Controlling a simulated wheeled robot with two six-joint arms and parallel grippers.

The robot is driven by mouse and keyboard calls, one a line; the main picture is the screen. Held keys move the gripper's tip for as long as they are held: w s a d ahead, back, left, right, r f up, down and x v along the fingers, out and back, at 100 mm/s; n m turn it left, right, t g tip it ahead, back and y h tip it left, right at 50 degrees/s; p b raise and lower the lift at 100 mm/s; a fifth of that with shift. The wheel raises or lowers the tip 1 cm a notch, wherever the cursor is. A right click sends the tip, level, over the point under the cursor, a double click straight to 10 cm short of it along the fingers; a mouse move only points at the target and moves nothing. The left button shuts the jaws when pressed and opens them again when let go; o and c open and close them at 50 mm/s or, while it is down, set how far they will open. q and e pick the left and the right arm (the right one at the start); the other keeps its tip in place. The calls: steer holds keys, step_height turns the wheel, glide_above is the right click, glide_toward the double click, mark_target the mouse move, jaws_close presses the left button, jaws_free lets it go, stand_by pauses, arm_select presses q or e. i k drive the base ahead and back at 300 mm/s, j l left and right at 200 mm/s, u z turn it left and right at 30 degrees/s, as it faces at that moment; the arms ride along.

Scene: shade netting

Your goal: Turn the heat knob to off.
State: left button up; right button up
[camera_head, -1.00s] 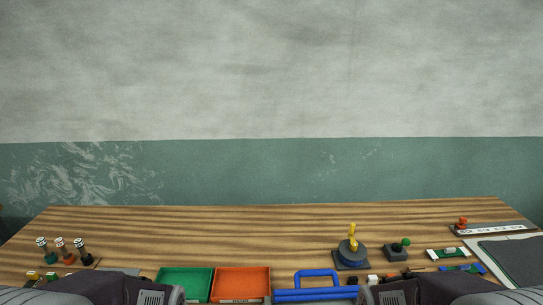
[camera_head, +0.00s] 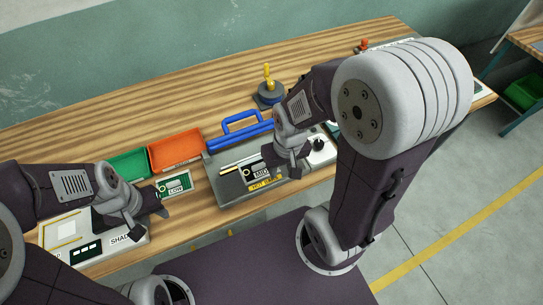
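A grey unit (camera_head: 229,183) with a yellow label that seems to read HOT WIRE and a card reading MID stands near the front edge of the table. A small black knob (camera_head: 318,144) sits on a pale face at its right end; I take it for the heat knob, but its setting is too small to read. My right gripper (camera_head: 276,157) is above the unit, left of the knob and apart from it. Neither gripper's finger gap can be made out.
A blue handle (camera_head: 240,123) stands at the unit's back. Green (camera_head: 128,164) and orange (camera_head: 175,150) trays lie to its left. The back left of the wooden table (camera_head: 150,95) is clear.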

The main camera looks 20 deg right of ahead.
mark_target(318, 144)
steer(key=z, duration=1.5)
